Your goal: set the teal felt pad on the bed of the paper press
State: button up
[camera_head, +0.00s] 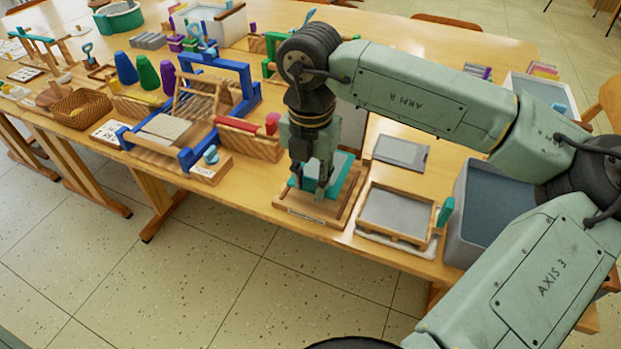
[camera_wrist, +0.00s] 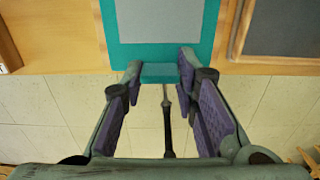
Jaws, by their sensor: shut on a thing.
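The teal felt pad (camera_head: 334,186) has a pale grey middle and a teal border, and lies at or just above a wooden board near the table's front edge. In the wrist view the pad (camera_wrist: 122,54) fills the top centre. My gripper (camera_head: 309,188) points down at the pad's near edge. In the wrist view my gripper (camera_wrist: 160,73) is shut on a teal tab at that edge. I cannot tell whether the pad is lifted. A blue-ended wooden frame with a pale flat bed (camera_head: 164,128), apparently the paper press, stands to the left.
A framed grey screen (camera_head: 397,212) and a grey tub (camera_head: 463,232) stand to the right. A wooden block with a red bar (camera_head: 248,139) lies between my gripper and the blue-ended frame. Blue arch (camera_head: 222,72) and coloured cones (camera_head: 147,73) stand farther left.

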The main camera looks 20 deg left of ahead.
aim_at(311, 191)
jog(key=shift+f+b, duration=2)
jog(key=shift+b, duration=1.2)
dwell(2.2)
dwell(0.3)
jog(key=o, duration=1)
notch_tip(311, 191, up, 12)
jog(key=shift+r, duration=0.1)
dwell(0.7)
